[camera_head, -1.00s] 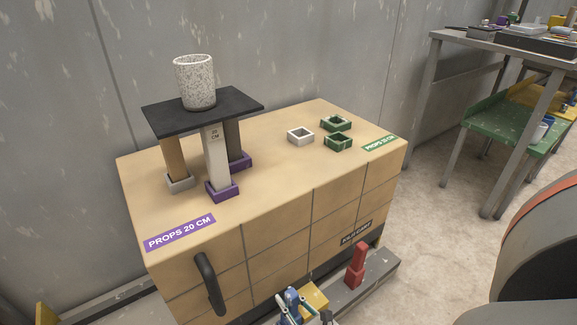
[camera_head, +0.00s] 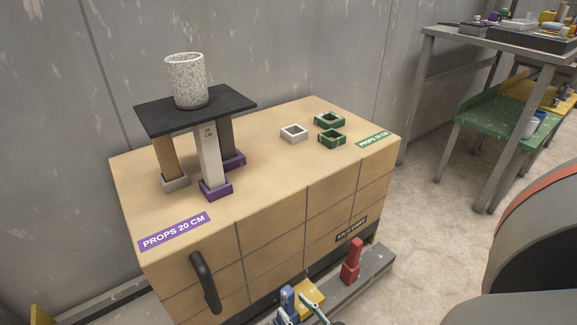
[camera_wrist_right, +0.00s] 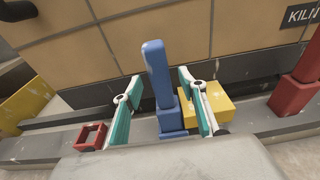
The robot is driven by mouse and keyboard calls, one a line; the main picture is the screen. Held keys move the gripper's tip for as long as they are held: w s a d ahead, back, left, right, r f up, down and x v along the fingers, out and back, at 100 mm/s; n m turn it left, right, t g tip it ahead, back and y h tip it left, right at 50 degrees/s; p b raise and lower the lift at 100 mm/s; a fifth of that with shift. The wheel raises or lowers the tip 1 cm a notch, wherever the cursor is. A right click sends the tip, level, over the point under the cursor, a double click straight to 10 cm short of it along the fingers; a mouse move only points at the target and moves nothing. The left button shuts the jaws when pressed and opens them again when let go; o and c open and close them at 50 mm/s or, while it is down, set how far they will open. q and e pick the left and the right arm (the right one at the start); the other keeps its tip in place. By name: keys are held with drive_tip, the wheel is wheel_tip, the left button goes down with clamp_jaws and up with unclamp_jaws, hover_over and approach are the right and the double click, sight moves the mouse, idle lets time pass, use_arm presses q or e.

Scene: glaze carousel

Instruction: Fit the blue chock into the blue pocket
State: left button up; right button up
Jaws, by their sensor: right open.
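The blue chock (camera_wrist_right: 157,70) is a tall, slim block that stands between my fingers in the right wrist view. Its lower end meets a wider blue pocket (camera_wrist_right: 171,118) on the grey rail. I cannot tell how deep the chock sits in it. The chock also shows in the head view (camera_head: 288,299) at the bottom edge. My right gripper (camera_wrist_right: 160,84) is open, one teal finger on each side of the chock, with gaps visible. It also shows in the head view (camera_head: 300,311). My left gripper is not in view.
A yellow block (camera_wrist_right: 212,107) lies right of the chock. An empty red frame (camera_wrist_right: 91,136) is at left, and a red post (camera_head: 354,256) stands farther right on the rail (camera_head: 371,268). The kiln cart (camera_head: 270,255) rises behind, bearing a propped shelf (camera_head: 150,115) with a speckled cup (camera_head: 186,80).

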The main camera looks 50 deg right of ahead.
drive_tip(key=shift+f+v, duration=0.2)
drive_tip(key=shift+v, duration=0.95)
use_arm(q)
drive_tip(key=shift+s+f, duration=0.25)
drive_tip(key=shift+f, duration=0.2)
use_arm(e)
drive_tip(key=shift+s+r, duration=0.1)
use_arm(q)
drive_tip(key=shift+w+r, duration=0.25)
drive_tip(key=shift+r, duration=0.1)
